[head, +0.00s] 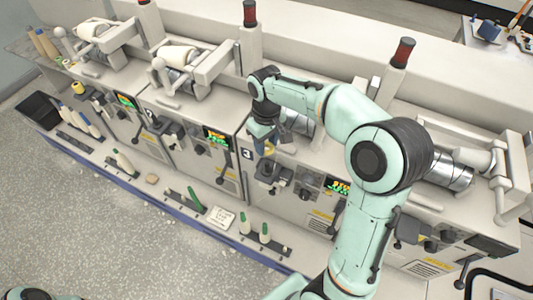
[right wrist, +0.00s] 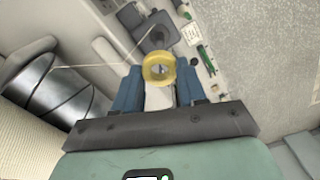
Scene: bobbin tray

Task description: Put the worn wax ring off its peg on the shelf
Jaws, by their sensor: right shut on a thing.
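My right gripper (head: 265,133) is over the front of the machine unit marked 3. It is shut on the yellow wax ring (right wrist: 158,68), which sits between the blue fingertips in the right wrist view. A bit of the ring (head: 269,147) shows below the gripper in the head view. Dark grey machine parts (right wrist: 157,38) lie just beyond the ring; I cannot tell whether a peg is inside its hole. The low shelf (head: 140,184) runs along the machine front, below the gripper. My left gripper is not in view.
A metal drum (head: 450,170) is at the right. Another yellow round piece (head: 78,87) is on the far left unit. Bare floor lies in front.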

